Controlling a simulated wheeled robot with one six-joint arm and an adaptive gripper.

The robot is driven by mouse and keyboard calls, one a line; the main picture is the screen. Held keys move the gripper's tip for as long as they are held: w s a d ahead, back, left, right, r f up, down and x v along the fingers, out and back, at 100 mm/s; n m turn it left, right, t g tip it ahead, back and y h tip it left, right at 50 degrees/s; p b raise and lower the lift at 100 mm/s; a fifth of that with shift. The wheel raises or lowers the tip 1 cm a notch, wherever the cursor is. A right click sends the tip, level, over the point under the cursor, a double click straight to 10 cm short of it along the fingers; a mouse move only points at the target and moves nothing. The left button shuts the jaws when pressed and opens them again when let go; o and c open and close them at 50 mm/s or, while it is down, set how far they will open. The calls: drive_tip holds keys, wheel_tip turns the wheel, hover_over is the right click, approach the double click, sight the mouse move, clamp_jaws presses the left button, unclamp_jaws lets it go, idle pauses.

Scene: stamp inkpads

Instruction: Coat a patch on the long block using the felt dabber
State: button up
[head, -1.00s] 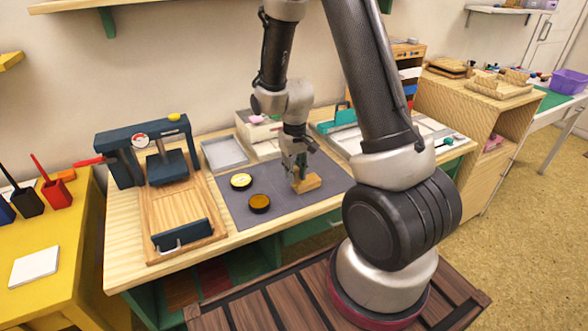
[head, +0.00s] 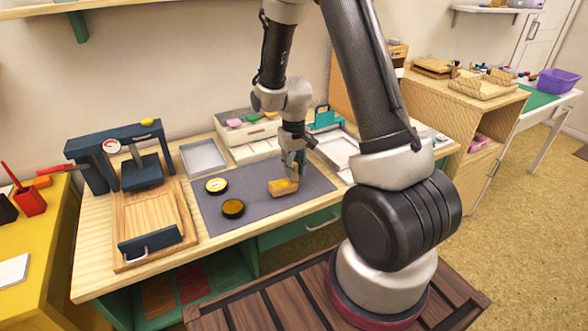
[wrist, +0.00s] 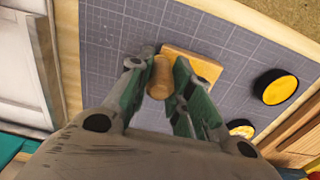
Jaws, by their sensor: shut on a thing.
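The mat (head: 265,212) has free room around the block and inkpads. A dark blue press on a wooden board (head: 155,212) stands at left. A grey tray (head: 203,157) and a white box with coloured pads (head: 247,135) stand behind.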

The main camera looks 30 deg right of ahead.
drive_tip(key=shift+d+f, duration=0.1)
drive_tip(key=shift+d, duration=0.25)
drive_tip(key=shift+d+r, duration=0.15)
drive_tip(key=shift+r, duration=0.05)
wheel_tip(320, 180, up, 2)
drive_tip(key=shift+r, duration=3)
